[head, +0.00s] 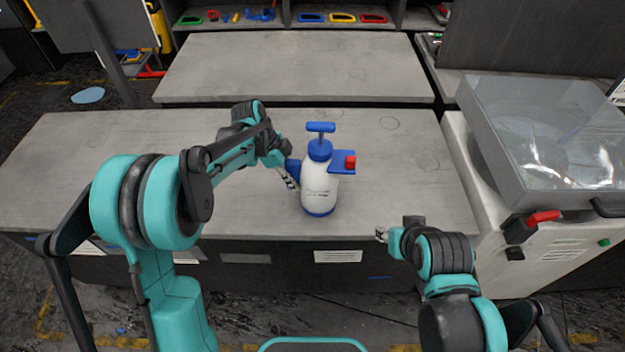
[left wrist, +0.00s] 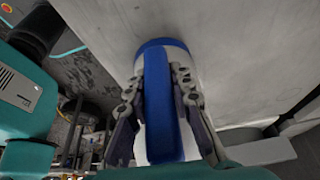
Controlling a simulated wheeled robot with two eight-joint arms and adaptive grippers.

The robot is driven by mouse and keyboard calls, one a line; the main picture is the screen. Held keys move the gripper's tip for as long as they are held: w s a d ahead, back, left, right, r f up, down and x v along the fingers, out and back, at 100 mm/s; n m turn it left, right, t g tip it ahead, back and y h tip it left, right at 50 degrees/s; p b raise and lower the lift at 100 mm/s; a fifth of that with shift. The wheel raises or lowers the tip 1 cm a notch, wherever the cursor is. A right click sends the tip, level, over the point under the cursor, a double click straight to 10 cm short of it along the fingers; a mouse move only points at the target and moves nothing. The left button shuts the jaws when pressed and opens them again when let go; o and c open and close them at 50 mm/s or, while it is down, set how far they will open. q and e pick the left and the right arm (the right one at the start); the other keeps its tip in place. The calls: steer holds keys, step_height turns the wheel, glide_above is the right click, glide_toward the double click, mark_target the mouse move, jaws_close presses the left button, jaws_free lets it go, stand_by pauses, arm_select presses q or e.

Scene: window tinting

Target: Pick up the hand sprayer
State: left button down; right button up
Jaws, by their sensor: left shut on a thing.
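The hand sprayer (head: 320,185) has a white bottle, a blue base, a blue top with a pump handle, and a red part at its right. It is upright at the middle of the near grey table (head: 90,160). My left gripper (head: 292,178) is at the sprayer's left side, shut on its blue handle. In the left wrist view the handle (left wrist: 160,105) runs between the two fingers, with the bottle behind it. I cannot tell whether the base touches the table. My right gripper (head: 381,234) is empty near the table's front edge; its fingers are too small to read.
A second grey table (head: 290,65) stands behind, with a shelf of coloured tools (head: 330,18) beyond it. A machine with a clear-lidded grey box (head: 545,130) and a red handle (head: 543,217) stands at the right. The near table is clear around the sprayer.

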mark_target(296, 169)
arm_select(q)
steer(key=shift+r, duration=0.1)
steer(key=shift+r+p, duration=0.3)
steer(key=shift+r, duration=0.25)
steer(key=r+p, duration=0.1)
steer(key=r, duration=0.2)
steer(key=shift+s+d+r+p, duration=0.15)
steer(key=shift+d+r+p, duration=0.15)
steer(key=shift+d+p, duration=0.1)
steer(key=s+d+r+p, duration=0.3)
steer(key=d+r, duration=0.3)
steer(key=d, duration=0.3)
steer(key=shift+s+d, duration=0.4)
steer(key=shift+s, duration=0.45)
